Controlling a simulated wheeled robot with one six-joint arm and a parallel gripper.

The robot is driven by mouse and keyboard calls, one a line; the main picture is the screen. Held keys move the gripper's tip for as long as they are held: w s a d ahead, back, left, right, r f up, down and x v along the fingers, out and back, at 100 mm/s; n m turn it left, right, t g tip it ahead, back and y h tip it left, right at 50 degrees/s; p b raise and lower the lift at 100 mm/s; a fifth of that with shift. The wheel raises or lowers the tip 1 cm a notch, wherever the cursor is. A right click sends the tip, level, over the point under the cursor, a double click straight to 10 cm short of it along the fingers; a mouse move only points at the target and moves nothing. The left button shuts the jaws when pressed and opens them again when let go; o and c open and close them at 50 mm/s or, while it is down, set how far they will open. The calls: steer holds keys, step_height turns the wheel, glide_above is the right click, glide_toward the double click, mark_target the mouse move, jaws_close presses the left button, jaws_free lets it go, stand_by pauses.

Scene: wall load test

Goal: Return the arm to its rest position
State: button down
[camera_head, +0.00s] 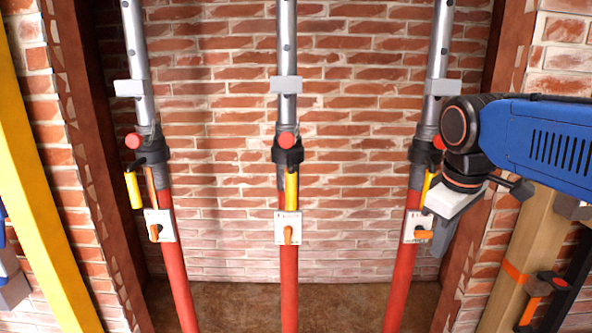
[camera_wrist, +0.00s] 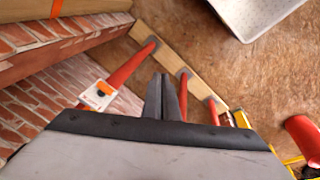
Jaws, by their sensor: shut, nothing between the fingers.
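My arm (camera_head: 535,140), blue with dark joints, reaches in from the right in the head view. My gripper (camera_head: 440,240) points down beside the right prop and overlaps part of it; I cannot tell the exact gap. In the wrist view my gripper's dark fingers (camera_wrist: 163,98) are together with nothing between them. Three upright props with red lower tubes and grey upper tubes stand before the brick wall: left (camera_head: 177,270), middle (camera_head: 289,270) and right (camera_head: 402,270). Each has a white plate with an orange lever; the right plate (camera_head: 411,222) is partly hidden by my gripper.
A brick wall (camera_head: 230,130) closes the back of the recess. A yellow beam (camera_head: 35,180) stands at left and a wooden post (camera_head: 520,260) at right. The wrist view shows prop feet on a wooden plank (camera_wrist: 196,75) and a pale tray (camera_wrist: 255,25) on the brown floor.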

steer(key=s+f+m+t, duration=0.2)
steer(key=s+f+m, duration=0.4)
steer(key=s+f, duration=0.5)
step_height(320, 180, down, 4)
steer(key=shift+d+r+m+y, duration=0.1)
steer(key=shift+d+m+y, duration=0.25)
steer(key=shift+m+y, duration=0.05)
